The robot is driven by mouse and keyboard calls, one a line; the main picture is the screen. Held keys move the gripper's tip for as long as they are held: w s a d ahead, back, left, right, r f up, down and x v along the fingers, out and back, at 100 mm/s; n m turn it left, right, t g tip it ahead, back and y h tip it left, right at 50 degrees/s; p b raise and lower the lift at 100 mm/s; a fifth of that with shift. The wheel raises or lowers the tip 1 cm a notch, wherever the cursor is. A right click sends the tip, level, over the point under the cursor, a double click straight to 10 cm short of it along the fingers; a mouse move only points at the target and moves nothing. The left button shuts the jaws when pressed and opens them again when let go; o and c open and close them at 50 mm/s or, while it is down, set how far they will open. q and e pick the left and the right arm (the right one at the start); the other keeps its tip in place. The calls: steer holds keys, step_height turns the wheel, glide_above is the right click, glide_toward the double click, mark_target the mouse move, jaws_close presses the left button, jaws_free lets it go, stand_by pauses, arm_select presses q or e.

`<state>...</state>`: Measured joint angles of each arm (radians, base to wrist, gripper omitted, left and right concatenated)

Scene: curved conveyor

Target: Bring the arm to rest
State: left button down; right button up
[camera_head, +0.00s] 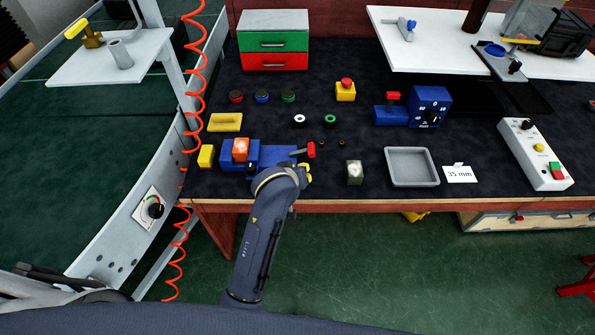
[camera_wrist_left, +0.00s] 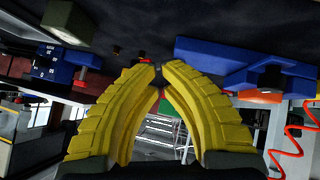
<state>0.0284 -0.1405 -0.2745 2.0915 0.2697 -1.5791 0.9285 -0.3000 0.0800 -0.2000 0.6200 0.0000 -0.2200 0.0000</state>
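My left arm reaches up from the bottom of the head view. Its yellow-fingered gripper (camera_head: 306,172) is at the front edge of the bench, just below the vise's red handle. In the left wrist view the two yellow fingers (camera_wrist_left: 159,68) curve together, with their tips almost meeting and nothing seen held between them. The blue vise (camera_head: 270,155) also shows in the wrist view (camera_wrist_left: 245,60). An orange-red block (camera_head: 240,148) sits at the vise's left end. A grey-green block (camera_head: 354,173) stands right of the gripper. My right gripper is not in view.
A grey tray (camera_head: 412,181) and a "35 mm" card (camera_head: 459,174) lie to the right. A white button box (camera_head: 530,150) stands beyond them. Coiled red hose (camera_head: 188,120) hangs by the conveyor frame at left. Open floor (camera_head: 370,270) lies in front of the bench.

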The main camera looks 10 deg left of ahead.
arm_select(q)
steer(key=s+a+f+m+g+y, duration=0.1)
steer(key=s+a+f+m+y, duration=0.15)
steer(key=s+a, duration=0.6)
steer(key=s+a+f+m+y, duration=0.15)
steer(key=s+a+m, duration=0.25)
steer(key=s+a, duration=0.4)
steer(key=s+a+f+m+g+y, duration=0.15)
steer(key=s+a+m, duration=0.25)
steer(key=s+a, duration=0.4)
steer(key=s+d+f+g+h, duration=0.1)
steer(key=s+d+f, duration=0.1)
steer(key=f, duration=0.8)
steer(key=s+d+f+g+h, duration=0.1)
steer(key=d+f, duration=0.2)
steer(key=f, duration=0.8)
steer(key=s+d+f+g+h, duration=0.1)
steer(key=s+d+f, duration=0.1)
steer(key=f, duration=0.8)
steer(key=s+f+n+g+h, duration=0.1)
steer(key=s+f+n+g, duration=0.1)
steer(key=s+f, duration=1.8)
steer(key=shift+s+n, duration=0.65)
steer(key=shift+n, duration=0.1)
